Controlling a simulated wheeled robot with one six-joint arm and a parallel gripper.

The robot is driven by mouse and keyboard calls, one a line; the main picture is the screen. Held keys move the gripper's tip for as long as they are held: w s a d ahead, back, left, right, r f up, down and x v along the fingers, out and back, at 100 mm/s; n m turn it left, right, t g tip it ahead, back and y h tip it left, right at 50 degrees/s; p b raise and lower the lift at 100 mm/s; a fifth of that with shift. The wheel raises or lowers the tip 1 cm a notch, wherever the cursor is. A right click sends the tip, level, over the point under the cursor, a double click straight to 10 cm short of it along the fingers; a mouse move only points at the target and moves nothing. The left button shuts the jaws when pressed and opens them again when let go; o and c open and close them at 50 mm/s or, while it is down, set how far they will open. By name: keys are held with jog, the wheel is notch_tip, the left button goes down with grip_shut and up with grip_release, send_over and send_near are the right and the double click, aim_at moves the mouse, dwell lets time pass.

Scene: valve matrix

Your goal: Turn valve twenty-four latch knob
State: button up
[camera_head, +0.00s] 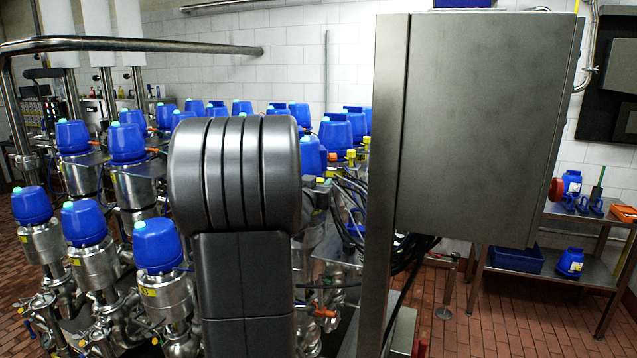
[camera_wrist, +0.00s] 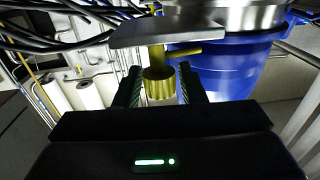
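A ribbed yellow latch knob (camera_wrist: 158,88) shows in the middle of the wrist view, on a yellow stem below a grey metal plate (camera_wrist: 165,33). A thin yellow lever (camera_wrist: 185,50) sticks out sideways from the stem. My gripper (camera_wrist: 158,72) is open, with one dark finger on each side of the knob. Narrow gaps show between the knob and both fingers, so it does not look gripped. A blue valve cap (camera_wrist: 235,72) is close behind the right finger. In the head view my arm hides the gripper and the knob; no valve number twenty-four can be read.
Rows of blue-capped steel valves (camera_head: 160,246) fill the left and middle of the head view. A large steel cabinet (camera_head: 478,130) stands close on the right. Dark cables (camera_wrist: 55,22) hang near the gripper. A steel shelf table (camera_head: 585,222) stands at far right.

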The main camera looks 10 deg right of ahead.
jog(key=shift+w+d, duration=0.15)
jog(key=shift+w, duration=0.1)
jog(key=c, duration=0.7)
jog(key=shift+m+g+h, duration=0.3)
jog(key=shift+m+h, duration=0.1)
jog(key=shift+h, duration=0.1)
jog(key=m+g+h, duration=0.2)
jog(key=h, duration=0.1)
jog(key=shift+m+g+p, duration=0.3)
jog(key=shift+g, duration=0.1)
jog(key=shift+m+g+h, duration=1.2)
jog(key=shift+g, duration=0.3)
